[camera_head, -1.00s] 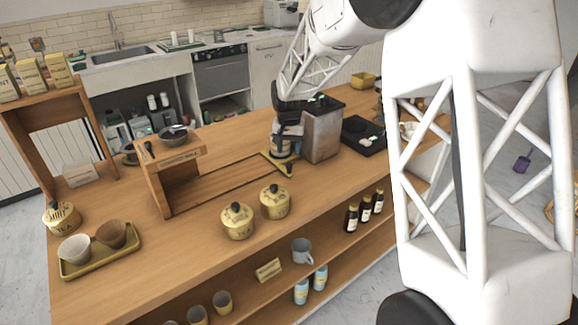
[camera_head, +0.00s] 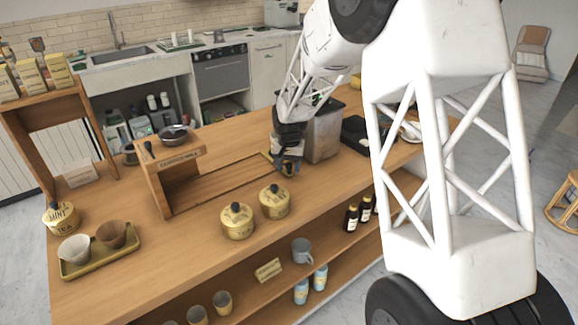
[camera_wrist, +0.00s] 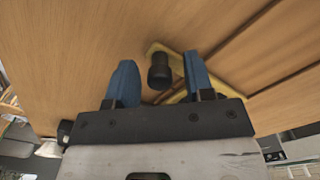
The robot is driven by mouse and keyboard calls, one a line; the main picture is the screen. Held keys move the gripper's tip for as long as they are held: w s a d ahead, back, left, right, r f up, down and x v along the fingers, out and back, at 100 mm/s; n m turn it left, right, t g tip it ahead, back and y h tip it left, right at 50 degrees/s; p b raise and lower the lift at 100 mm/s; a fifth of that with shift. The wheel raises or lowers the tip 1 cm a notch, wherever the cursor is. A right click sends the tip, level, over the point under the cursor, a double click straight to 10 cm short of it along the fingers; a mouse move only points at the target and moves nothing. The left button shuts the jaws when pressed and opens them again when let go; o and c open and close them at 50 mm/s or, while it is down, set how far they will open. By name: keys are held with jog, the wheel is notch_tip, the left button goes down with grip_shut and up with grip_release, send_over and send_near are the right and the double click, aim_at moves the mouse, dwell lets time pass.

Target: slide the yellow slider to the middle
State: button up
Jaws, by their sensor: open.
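The yellow slider (camera_wrist: 180,97) lies at the right end of the wooden track (camera_head: 222,186) on the counter. In the wrist view it is a yellow piece with a black knob (camera_wrist: 159,72) standing on it. My gripper (camera_wrist: 160,82) is open, with its two blue fingers on either side of the knob and gaps visible between. I cannot tell whether either finger touches it. In the head view my gripper (camera_head: 290,168) is low over the track's right end and mostly hides the slider.
Two yellow canisters (camera_head: 237,221) (camera_head: 274,202) stand in front of the track. A wooden coffee stand (camera_head: 170,165) is at the track's left end. A grey metal container (camera_head: 324,135) stands close right of my gripper. The track's middle is clear.

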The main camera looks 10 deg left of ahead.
grip_shut()
jog(key=s+a, duration=1.2)
jog(key=shift+s+a, duration=0.35)
jog(key=shift+s, duration=0.05)
grip_release()
jog(key=shift+r, duration=0.1)
notch_tip(320, 180, up, 8)
dwell(0.9)
